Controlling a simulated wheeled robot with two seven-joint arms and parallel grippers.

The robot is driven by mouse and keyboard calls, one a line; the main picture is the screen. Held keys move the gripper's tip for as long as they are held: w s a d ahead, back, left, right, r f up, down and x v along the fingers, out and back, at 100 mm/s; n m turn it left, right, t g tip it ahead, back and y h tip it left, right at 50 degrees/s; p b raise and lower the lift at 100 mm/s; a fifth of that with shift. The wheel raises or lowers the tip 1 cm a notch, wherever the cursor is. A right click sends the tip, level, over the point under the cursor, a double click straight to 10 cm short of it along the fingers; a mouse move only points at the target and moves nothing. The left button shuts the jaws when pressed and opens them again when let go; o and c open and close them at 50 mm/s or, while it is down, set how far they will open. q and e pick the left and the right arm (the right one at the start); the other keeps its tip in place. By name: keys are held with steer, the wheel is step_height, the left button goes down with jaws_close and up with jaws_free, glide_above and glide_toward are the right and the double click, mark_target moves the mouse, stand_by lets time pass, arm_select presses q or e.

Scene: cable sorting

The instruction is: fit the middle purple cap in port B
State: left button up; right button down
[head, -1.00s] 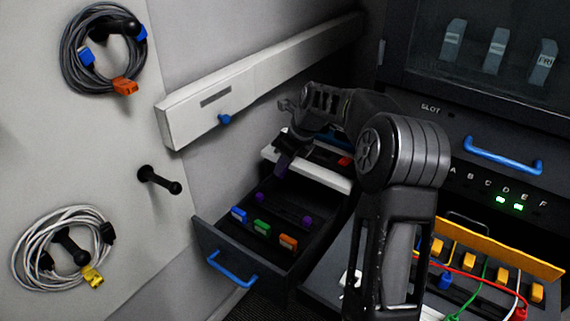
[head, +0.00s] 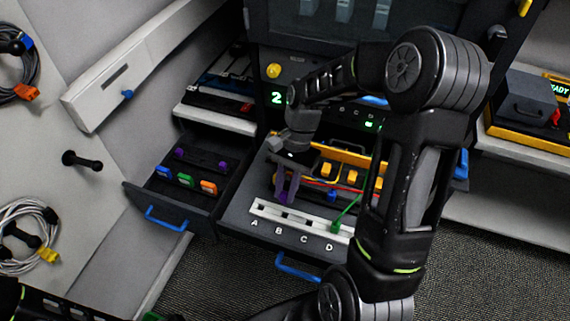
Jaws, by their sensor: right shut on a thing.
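My right gripper (head: 286,190) points down over the white port strip (head: 268,213), shut on a purple cap (head: 285,198). The cap is small and partly hidden between the fingers. It appears at the strip's back edge, near port B; I cannot tell whether it touches. The strip has ports labelled A, B, C and D, and a green plug (head: 335,226) sits at D. Two other purple caps, left (head: 180,152) and right (head: 222,165), lie in the open drawer with a gap between them. My left gripper is out of view.
The open drawer also holds blue (head: 163,171), green (head: 185,180) and orange (head: 209,187) pieces. Behind the strip, coloured cables and a yellow bar (head: 350,153) with orange plugs stand close to my gripper. Coiled cables hang on the left panel (head: 85,205).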

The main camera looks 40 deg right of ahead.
mark_target(285, 200)
steer(key=shift+n+g, duration=0.3)
steer(key=shift+n, duration=0.5)
steer(key=shift+f, duration=0.1)
steer(key=shift+f+b, duration=1.75)
steer(key=shift+f, duration=0.3)
steer(key=shift+f+b, duration=0.65)
steer(key=shift+f, duration=0.8)
stand_by(1.9)
